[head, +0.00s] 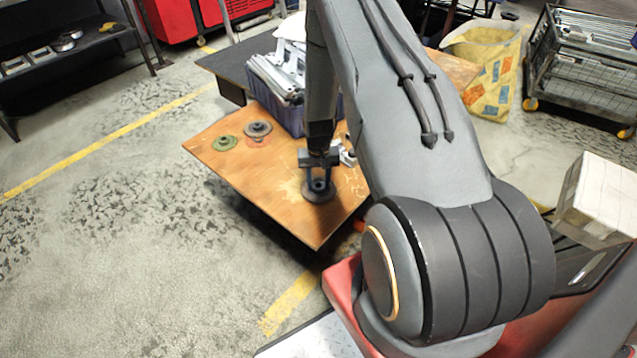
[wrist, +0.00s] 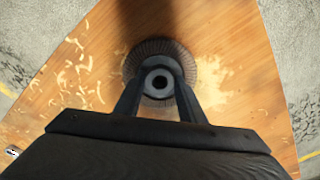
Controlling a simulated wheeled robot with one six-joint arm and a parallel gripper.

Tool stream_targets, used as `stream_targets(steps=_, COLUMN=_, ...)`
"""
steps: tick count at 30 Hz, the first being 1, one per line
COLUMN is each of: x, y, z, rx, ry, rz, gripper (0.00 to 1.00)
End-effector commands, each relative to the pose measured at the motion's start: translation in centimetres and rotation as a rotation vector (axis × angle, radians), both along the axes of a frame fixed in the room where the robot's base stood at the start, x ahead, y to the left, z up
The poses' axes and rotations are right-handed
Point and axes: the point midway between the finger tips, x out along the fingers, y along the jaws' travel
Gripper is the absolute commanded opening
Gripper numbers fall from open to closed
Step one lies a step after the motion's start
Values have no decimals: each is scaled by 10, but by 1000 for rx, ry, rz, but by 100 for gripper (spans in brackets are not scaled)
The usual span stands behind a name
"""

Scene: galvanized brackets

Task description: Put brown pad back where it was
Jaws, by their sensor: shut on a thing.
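The brown pad (head: 318,196) is a dark, brownish-grey round disc with a raised hub. It also shows in the wrist view (wrist: 153,48), with a ribbed rim. My gripper (head: 320,184) points down from above and is shut on the pad's hub; in the wrist view its fingers (wrist: 160,88) flank the hub. The pad is level, on or just above the wooden tabletop (head: 285,205), near its right-hand side; I cannot tell whether it touches. A green pad (head: 225,143) and a dark grey pad (head: 258,129) lie at the back left of the tabletop.
A reddish round patch (head: 257,142) shows beside the grey pad. A blue-grey crate (head: 291,121) of metal brackets (head: 277,77) stands behind. Pale shavings (wrist: 85,68) lie on the wood around the pad. The tabletop's left and front are clear.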

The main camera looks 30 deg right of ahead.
Motion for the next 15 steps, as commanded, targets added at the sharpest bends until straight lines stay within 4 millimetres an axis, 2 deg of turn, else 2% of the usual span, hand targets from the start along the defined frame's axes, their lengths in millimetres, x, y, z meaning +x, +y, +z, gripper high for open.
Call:
stream_targets(steps=5, x=0, y=0, z=-4, rx=0, ry=1, rz=0, gripper=15)
stream_targets(steps=6, x=0, y=0, z=-3, rx=0, ry=0, rz=0, gripper=41)
stream_targets(steps=9, x=0, y=0, z=-3, rx=0, ry=1, rz=0, gripper=55)
stream_targets(steps=15, x=0, y=0, z=-3, rx=0, ry=1, rz=0, gripper=55)
